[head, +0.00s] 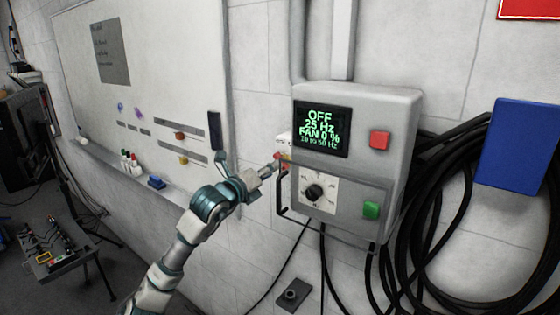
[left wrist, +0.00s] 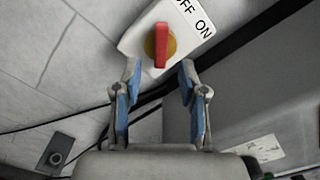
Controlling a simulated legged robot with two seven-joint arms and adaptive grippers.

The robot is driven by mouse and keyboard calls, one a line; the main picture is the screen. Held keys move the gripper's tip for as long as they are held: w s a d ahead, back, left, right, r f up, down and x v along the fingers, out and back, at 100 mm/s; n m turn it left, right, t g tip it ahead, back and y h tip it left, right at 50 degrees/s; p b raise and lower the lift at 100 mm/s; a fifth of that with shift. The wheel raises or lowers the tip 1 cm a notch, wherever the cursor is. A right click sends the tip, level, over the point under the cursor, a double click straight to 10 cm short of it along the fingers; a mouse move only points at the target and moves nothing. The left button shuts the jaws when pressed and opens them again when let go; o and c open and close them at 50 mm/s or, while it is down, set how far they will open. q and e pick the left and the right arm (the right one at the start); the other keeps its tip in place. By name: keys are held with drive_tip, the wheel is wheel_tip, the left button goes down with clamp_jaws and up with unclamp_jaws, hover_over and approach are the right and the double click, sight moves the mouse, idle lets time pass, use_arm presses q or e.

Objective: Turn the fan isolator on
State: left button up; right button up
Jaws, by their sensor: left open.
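The fan isolator is a small white box (left wrist: 133,36) with a red handle (left wrist: 161,45) on a yellow disc (left wrist: 151,43). OFF and ON are printed along one edge; I cannot tell which one the handle points to. In the head view the isolator (head: 284,140) is on the wall just left of the grey control box, partly hidden by my gripper. My left gripper (left wrist: 160,76) is open, its blue-padded fingers spread either side of the handle's line, tips just short of it. It also shows in the head view (head: 275,164). My right gripper is not seen.
The grey control box (head: 402,120) has a display (head: 322,128) reading OFF, 25 Hz, FAN 0 %, a dial (head: 315,192), a red button (head: 380,139) and a green button (head: 371,210). A black handle bar (head: 281,195) juts out near my gripper. Black cables hang at right.

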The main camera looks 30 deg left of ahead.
use_arm(q)
drive_tip(key=w, duration=0.2)
drive_tip(key=w+d+p, duration=0.1)
drive_tip(key=w, duration=0.2)
drive_tip(key=shift+d, duration=0.1)
drive_tip(key=shift+s+r, duration=0.1)
drive_tip(key=shift+s, duration=0.05)
drive_tip(key=c, duration=0.5)
drive_tip(key=shift+a, duration=0.3)
clamp_jaws()
drive_tip(key=shift+a, duration=0.3)
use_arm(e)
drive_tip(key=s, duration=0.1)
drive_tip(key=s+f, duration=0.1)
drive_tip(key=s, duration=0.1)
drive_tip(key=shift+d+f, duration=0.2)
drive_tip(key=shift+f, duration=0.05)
